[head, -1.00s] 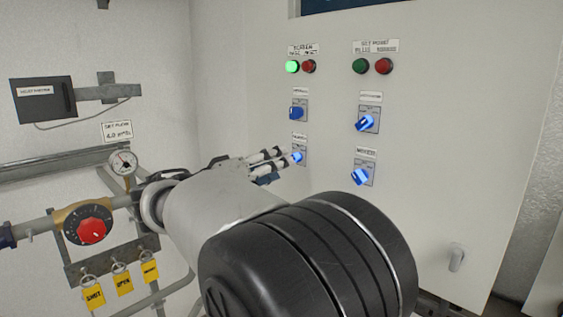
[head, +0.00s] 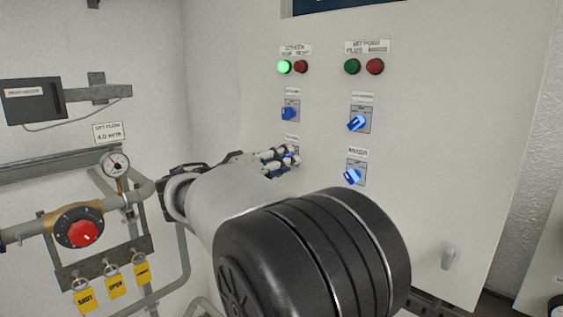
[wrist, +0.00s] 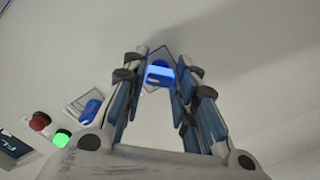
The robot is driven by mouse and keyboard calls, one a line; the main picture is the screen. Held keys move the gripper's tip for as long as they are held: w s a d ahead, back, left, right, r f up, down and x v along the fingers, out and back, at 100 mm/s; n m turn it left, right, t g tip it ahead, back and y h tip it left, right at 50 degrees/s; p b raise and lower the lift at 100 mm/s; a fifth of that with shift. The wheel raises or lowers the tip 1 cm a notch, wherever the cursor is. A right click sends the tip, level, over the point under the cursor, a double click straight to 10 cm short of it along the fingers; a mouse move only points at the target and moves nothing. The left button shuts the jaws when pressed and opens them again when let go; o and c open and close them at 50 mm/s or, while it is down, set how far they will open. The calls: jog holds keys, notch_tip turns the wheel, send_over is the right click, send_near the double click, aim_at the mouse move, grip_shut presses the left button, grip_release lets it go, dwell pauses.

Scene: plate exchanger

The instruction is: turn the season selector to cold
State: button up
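My gripper (head: 284,156) is at the lower left selector of the white cabinet front. In the wrist view the blue lit knob (wrist: 159,75) of that selector sits between my two fingertips (wrist: 159,68). The fingers stand apart on either side of it, with narrow gaps; contact is not clear. In the head view my fingers hide most of this selector. The other blue selectors are at upper left (head: 289,114), upper right (head: 357,123) and lower right (head: 354,176). Their labels are too blurred to read, so I cannot tell which is the season selector.
Above the selectors are a lit green lamp (head: 284,67), a red one (head: 301,67), and a dark green (head: 352,66) and red pair. At left stand a pressure gauge (head: 116,163), a valve with a red knob (head: 83,234) and yellow tags (head: 115,286).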

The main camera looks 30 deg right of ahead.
grip_shut()
jog(key=shift+r+n+p, duration=0.15)
jog(key=shift+n+p, duration=4.85)
jog(key=shift+n, duration=4)
